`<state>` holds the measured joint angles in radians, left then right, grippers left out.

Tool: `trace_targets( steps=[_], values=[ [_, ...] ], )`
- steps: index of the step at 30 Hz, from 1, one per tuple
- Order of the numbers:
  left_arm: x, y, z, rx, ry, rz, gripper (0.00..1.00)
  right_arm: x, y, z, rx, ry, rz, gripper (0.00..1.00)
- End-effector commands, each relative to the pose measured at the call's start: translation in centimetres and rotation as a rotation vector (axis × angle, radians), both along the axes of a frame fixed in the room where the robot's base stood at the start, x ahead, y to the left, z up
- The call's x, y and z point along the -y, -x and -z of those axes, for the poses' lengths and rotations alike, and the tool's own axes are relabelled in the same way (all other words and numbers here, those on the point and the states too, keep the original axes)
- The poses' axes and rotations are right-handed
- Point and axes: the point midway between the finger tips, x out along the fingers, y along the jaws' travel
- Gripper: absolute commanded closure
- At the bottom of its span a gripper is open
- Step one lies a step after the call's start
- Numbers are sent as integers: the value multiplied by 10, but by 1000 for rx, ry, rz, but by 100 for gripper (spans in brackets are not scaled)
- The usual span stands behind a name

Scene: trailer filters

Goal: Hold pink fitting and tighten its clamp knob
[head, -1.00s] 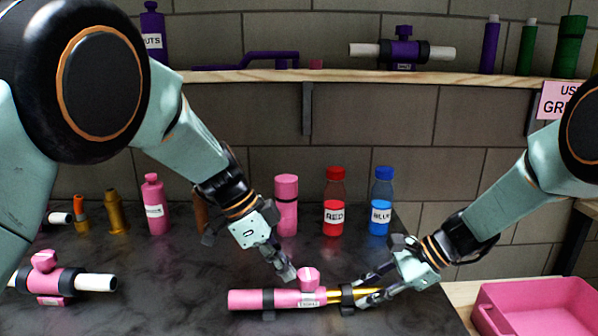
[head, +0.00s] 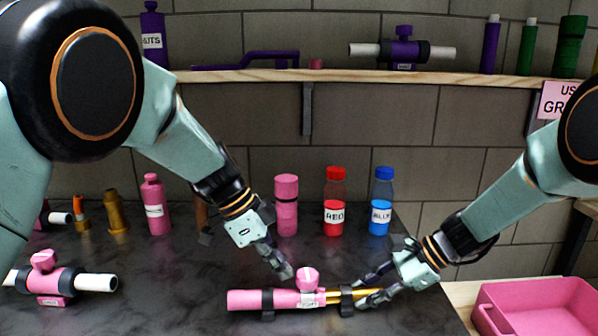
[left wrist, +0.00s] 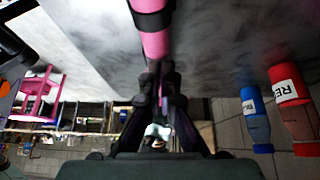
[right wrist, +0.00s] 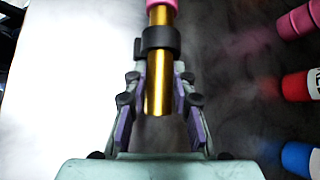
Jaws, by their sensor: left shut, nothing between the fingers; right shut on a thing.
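The pink fitting (head: 245,300) lies on the dark counter at front centre, held in black cradles, with a pink clamp knob (head: 307,279) on top and a gold tube (head: 367,295) at its right end. My right gripper (head: 368,287) is shut on the gold tube; the right wrist view shows the tube (right wrist: 158,85) between its fingers. My left gripper (head: 286,272) is shut and empty, its tips just left of the knob and above the fitting. In the left wrist view part of the pink fitting (left wrist: 154,44) shows beyond the fingers; the knob is hidden there.
Another pink fitting with white tube (head: 62,282) stands at left. Pink (head: 286,205), red (head: 334,205) and blue (head: 381,205) bottles stand behind. A pink bin (head: 535,308) is at right. A shelf (head: 330,77) with purple and green items runs above.

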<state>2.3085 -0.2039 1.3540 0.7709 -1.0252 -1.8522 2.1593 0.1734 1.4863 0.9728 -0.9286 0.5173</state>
Motion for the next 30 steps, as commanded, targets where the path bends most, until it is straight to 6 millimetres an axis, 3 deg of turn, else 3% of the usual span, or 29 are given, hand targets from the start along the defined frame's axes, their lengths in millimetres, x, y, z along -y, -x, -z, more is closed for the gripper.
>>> trace_targets(
  steps=[18, 29, 30],
  values=[
    [-1, -1, -57, 0, -1, 1, 100, 1, -1, -1, 3, 0, 4, 100],
    [-1, -1, -59, -1, -1, 0, 100, 1, -1, -1, 3, 0, 4, 100],
    [-1, -1, -59, -1, -1, 0, 100, 1, -1, -1, 3, 0, 4, 74]
  ],
)
